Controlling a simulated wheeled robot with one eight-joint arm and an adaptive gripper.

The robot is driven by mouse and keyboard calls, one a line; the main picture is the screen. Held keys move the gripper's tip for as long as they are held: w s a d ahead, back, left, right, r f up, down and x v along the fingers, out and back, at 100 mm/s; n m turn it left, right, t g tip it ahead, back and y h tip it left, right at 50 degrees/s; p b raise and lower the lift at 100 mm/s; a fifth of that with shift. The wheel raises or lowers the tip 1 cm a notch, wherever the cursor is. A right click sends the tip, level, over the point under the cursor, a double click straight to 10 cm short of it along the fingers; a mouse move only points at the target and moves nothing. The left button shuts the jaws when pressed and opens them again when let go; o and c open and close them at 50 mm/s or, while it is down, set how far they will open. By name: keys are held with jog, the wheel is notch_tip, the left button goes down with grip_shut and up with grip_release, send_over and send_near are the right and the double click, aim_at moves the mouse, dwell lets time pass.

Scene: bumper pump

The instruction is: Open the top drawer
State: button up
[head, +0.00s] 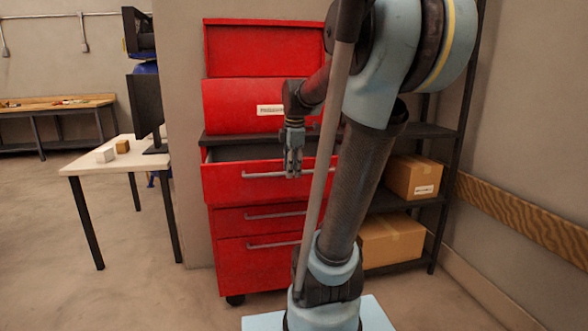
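The red tool cabinet (230,262) stands at the centre of the head view. Its top drawer (222,186) sticks out toward me, and a dark opening (230,153) shows behind its front panel. The drawer has a long grey horizontal handle (262,175). My gripper (293,173) points down, with its fingertips at the right part of this handle. The fingers look close together, but whether they are closed around the bar is too small to tell. My arm hides the right side of the cabinet.
Two lower drawers (230,217) look closed. A white table (120,161) with two small blocks and a monitor (147,103) stands at left. A dark shelf (432,202) with cardboard boxes (412,177) stands at right. The floor at front left is clear.

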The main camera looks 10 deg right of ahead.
notch_tip(320, 180, up, 12)
jog(key=s, duration=0.2)
jog(key=shift+f, duration=0.15)
dwell(0.5)
jog(key=shift+s, duration=0.1)
jog(key=s+f+m, duration=0.9)
jog(key=f, duration=0.5)
jog(key=s+f+m, duration=0.8)
jog(key=s+f, duration=0.1)
jog(key=f, duration=0.6)
jog(key=shift+s+a+m, duration=0.25)
jog(key=shift+s+m, duration=0.15)
jog(key=shift+w+f, duration=0.2)
jog(key=shift+w, duration=0.25)
